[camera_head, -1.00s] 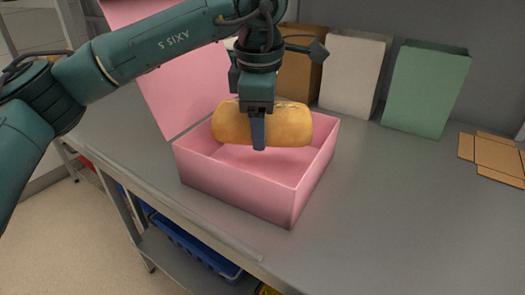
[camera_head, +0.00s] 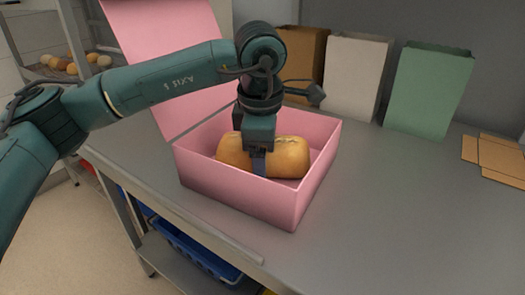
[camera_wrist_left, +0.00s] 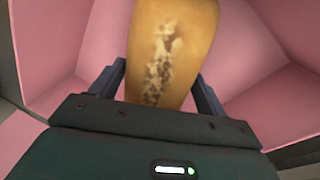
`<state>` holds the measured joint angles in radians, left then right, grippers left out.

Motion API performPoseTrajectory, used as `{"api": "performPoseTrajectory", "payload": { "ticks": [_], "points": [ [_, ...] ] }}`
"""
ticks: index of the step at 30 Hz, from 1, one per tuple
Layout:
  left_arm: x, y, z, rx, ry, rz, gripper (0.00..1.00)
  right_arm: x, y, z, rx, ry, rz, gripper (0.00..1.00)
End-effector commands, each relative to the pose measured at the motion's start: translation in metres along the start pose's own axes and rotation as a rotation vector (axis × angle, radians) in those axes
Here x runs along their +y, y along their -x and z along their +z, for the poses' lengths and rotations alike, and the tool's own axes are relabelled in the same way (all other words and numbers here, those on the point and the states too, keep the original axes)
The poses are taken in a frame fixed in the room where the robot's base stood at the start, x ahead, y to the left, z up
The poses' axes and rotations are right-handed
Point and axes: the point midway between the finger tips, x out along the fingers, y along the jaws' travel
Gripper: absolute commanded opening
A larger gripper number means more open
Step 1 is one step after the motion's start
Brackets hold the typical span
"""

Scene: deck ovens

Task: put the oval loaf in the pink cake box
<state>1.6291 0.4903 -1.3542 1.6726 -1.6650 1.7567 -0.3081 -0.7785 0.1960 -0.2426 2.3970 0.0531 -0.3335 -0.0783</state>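The oval loaf (camera_head: 289,156) is golden brown and lies level inside the open pink cake box (camera_head: 240,190), low between its walls. Its floury top (camera_wrist_left: 165,60) shows in the left wrist view. My left gripper (camera_head: 259,163) comes down from above with its fingers on both sides of the loaf's middle. In the wrist view the two fingers (camera_wrist_left: 160,88) flank the loaf closely, and it looks held. Whether the loaf touches the box floor is hidden by the front wall. The box lid stands up at the back left. My right gripper is not in view.
Brown, white (camera_head: 354,75) and green (camera_head: 428,88) paper bags stand along the back of the grey worktop (camera_head: 380,200). Flat brown cardboard (camera_head: 497,158) lies at the right. The worktop right of the box is clear. Blue crates (camera_head: 195,250) sit below.

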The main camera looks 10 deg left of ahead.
Motion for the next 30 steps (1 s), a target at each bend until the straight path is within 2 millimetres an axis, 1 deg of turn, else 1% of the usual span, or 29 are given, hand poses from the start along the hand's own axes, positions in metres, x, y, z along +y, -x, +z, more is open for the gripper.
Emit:
{"api": "performPoseTrajectory", "payload": {
  "ticks": [1,3,10,14,17,24,27,30],
  "points": [
    [0.0,0.0,0.0,0.0,0.0,0.0,0.79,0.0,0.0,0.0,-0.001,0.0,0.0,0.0],
    [0.0,0.0,0.0,0.0,0.0,0.0,0.84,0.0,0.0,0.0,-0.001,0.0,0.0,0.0],
    [0.0,0.001,0.0,0.0,-0.001,0.0,0.84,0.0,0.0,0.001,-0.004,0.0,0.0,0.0],
    [0.001,0.01,0.0,0.0,-0.001,0.002,0.84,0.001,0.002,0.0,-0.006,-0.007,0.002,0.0],
    [0.001,0.026,0.001,-0.001,-0.001,0.002,0.84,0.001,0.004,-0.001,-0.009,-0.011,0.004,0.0],
    [0.002,0.08,0.001,-0.001,0.0,0.003,0.84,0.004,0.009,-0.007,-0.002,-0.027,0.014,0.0],
    [0.001,0.098,0.001,0.0,-0.002,0.002,0.84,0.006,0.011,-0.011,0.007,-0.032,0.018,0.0],
    [0.002,0.111,0.0,-0.001,0.0,0.002,0.84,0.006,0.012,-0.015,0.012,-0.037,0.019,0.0]
  ]
}}
